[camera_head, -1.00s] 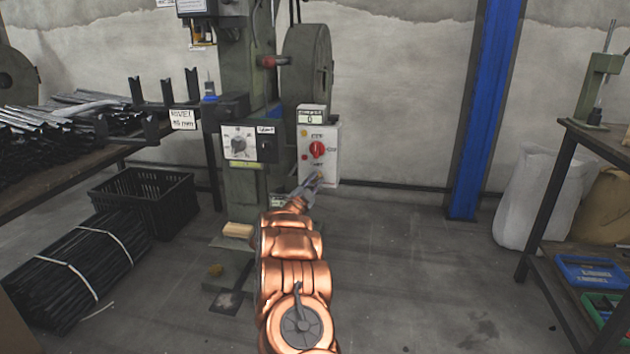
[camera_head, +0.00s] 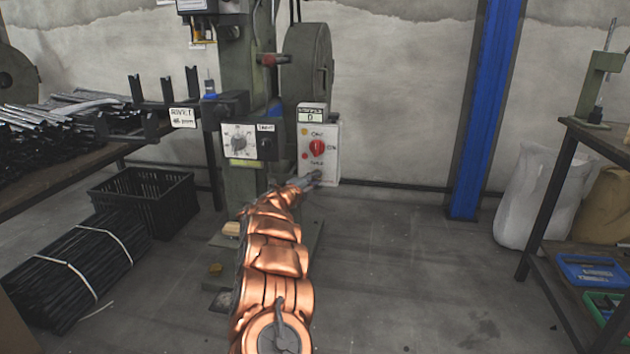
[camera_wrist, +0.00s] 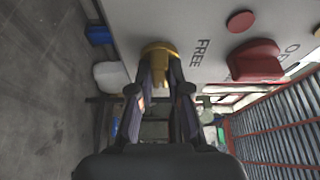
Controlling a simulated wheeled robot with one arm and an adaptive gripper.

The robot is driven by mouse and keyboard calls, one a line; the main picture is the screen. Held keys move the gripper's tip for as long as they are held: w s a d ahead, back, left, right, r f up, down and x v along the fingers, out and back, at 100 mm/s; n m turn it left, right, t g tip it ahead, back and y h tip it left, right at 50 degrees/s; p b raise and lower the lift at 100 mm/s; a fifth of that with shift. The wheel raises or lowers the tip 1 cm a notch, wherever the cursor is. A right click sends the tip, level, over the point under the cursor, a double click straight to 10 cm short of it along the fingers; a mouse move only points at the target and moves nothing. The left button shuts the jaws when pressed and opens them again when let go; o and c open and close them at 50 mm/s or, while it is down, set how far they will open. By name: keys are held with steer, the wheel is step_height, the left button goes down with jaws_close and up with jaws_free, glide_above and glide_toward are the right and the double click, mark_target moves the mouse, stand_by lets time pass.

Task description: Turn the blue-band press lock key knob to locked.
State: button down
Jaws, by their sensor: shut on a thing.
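The press (camera_head: 250,90) stands at the back, with a white control box (camera_head: 332,165) on its right side. In the wrist view, a brass-coloured lock key knob (camera_wrist: 160,50) sticks out of the box's pale panel (camera_wrist: 190,15), beside the word FREE. My gripper (camera_wrist: 160,82) is shut on this knob, one finger on each side. In the head view, my gripper (camera_head: 316,178) is at the lower part of the box and hides the knob. The word for the locked position cannot be read.
A red selector knob (camera_head: 317,147) sits above on the same box; it also shows close to my gripper in the wrist view (camera_wrist: 255,62). A black crate (camera_head: 145,200) and bundled bars (camera_head: 75,265) lie left. The floor right of my arm is clear.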

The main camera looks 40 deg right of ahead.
steer(key=shift+m, duration=0.3)
steer(key=c, duration=1.1)
jaws_free()
steer(key=shift+a, duration=0.1)
steer(key=shift+v, duration=5.9)
steer(key=shift+s+a+r, duration=0.1)
